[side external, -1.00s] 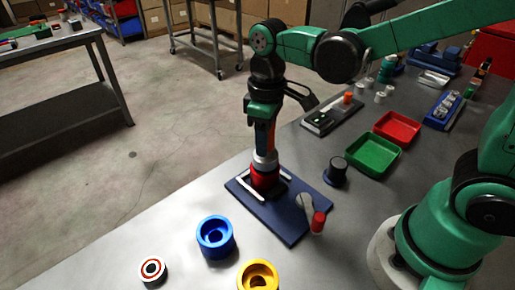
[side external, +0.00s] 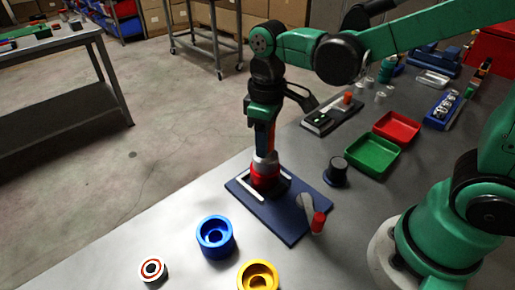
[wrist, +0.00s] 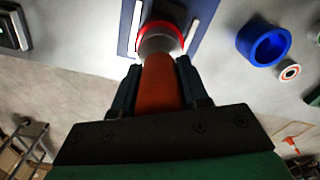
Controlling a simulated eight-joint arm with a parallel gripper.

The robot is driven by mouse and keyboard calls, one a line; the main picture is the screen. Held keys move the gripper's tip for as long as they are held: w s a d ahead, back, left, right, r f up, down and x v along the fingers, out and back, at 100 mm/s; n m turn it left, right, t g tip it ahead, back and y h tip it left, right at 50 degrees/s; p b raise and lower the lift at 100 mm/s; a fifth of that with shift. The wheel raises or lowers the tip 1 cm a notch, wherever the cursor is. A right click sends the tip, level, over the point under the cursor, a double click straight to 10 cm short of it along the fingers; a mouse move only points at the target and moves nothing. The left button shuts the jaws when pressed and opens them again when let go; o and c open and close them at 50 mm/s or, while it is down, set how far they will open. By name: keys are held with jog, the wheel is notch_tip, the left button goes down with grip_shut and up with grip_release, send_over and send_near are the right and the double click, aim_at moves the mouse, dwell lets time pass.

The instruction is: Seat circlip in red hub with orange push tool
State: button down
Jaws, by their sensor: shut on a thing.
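My gripper (side external: 262,138) is shut on the orange push tool (wrist: 161,84), which stands upright between the two fingers. The tool's silver lower end (side external: 264,160) is down at the top of the red hub (side external: 265,180). In the wrist view the silver end (wrist: 160,42) shows with the hub's red rim (wrist: 178,28) around it. The hub stands on a dark blue plate (side external: 292,225) with white strips. The circlip is hidden by the tool, and I cannot tell how it lies.
A blue ring-shaped hub (side external: 215,237), a yellow one (side external: 258,278) and a small white-and-red round part (side external: 152,269) stand at the front. A red-handled lever (side external: 319,222) is on the plate. Green (side external: 372,157) and red (side external: 397,127) trays lie to the right.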

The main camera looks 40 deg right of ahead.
jog(key=shift+r, duration=3.5)
